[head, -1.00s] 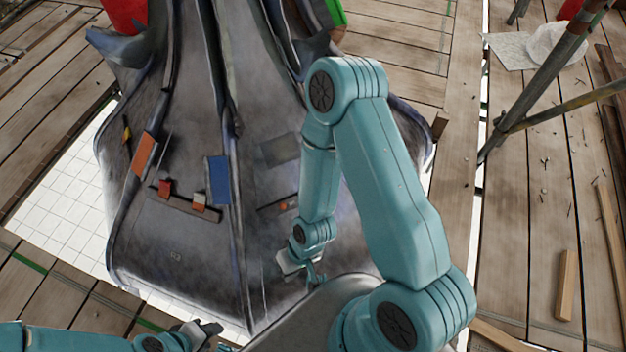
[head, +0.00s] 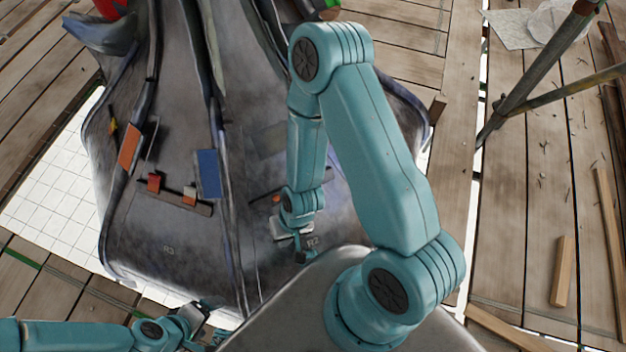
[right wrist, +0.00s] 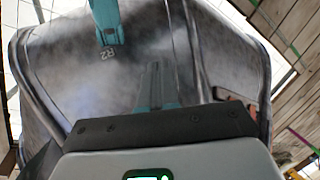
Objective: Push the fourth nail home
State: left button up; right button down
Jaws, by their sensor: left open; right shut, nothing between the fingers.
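The dark grey metal-clad spire (head: 190,262) fills the middle of the head view, with "R3" and "R2" marked low on its faces. No nail can be made out for certain. My right gripper (head: 301,257) is shut and empty, pointing down in front of the face beside the "R2" mark. In the right wrist view its closed fingers (right wrist: 155,88) are over the blurred grey face, with "R2" to their upper left; contact cannot be told. My left gripper (head: 208,328) is open and empty, low near the spire's bottom edge.
A ledge (head: 172,202) on the left face carries small red and orange-white blocks. An orange panel (head: 130,147) and a blue panel (head: 208,173) are nearby. Plank decking (head: 535,200) surrounds the spire, with a scaffold pole (head: 535,72) at right.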

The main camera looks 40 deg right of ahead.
pick_arm(q)
notch_tip(320, 180, down, 6)
jog(key=b, duration=0.5)
jog(key=shift+a, duration=0.1)
pick_arm(e)
jog(key=w+d+r+m+h, duration=0.1)
jog(key=w+d+m, duration=0.2)
jog(key=d+m, duration=0.6)
jog(key=w+d+r+m+h, duration=0.2)
jog(key=d+m, duration=0.7)
jog(key=m, duration=1.6)
jog(key=shift+w+d+m+g, duration=0.3)
jog(key=shift+w+d+m, duration=0.1)
jog(key=shift+w, duration=0.5)
pick_arm(q)
notch_tip(320, 180, down, 8)
jog(key=w+a+b, duration=0.1)
jog(key=b, duration=0.8)
jog(key=shift+f+n+t, duration=0.2)
jog(key=shift+n+t, duration=0.1)
pick_arm(e)
jog(key=w+f, duration=0.1)
jog(key=f, duration=0.3)
jog(key=w+f, duration=0.1)
jog(key=f, duration=0.3)
jog(key=w+d+f, duration=0.1)
jog(key=f, duration=0.3)
jog(key=shift+f, duration=0.4)
pick_arm(q)
jog(key=shift+w+a+r, duration=0.1)
